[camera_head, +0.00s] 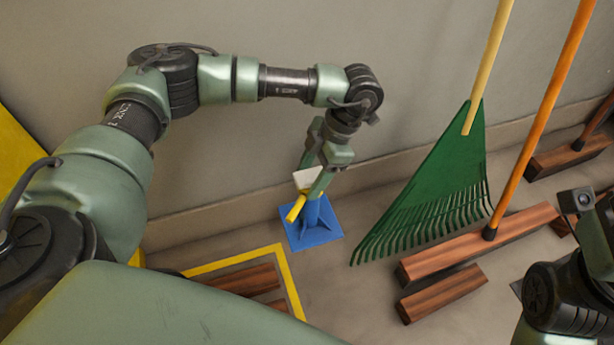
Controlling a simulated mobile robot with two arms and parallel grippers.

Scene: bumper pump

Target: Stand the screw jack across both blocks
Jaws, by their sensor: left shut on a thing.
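The screw jack (314,233) has a flat square blue base, a blue body, a yellow handle and a pale top. It is upright near the wall. My left gripper (322,182) comes down from above and is shut on its upper part. I cannot tell whether the base touches the floor. Two brown wooden blocks (246,280) lie side by side inside a yellow outline (285,262) on the floor, left of and nearer than the jack. My own left arm hides part of them. My right arm shows at the right edge, but its gripper fingers do not.
A green rake (440,180) and an orange-handled broom (480,243) stand right of the jack. A loose wooden block (442,294) lies in front of the broom. Another broom (568,157) is farther right. The wall runs behind the jack. Bare floor lies between outline and loose block.

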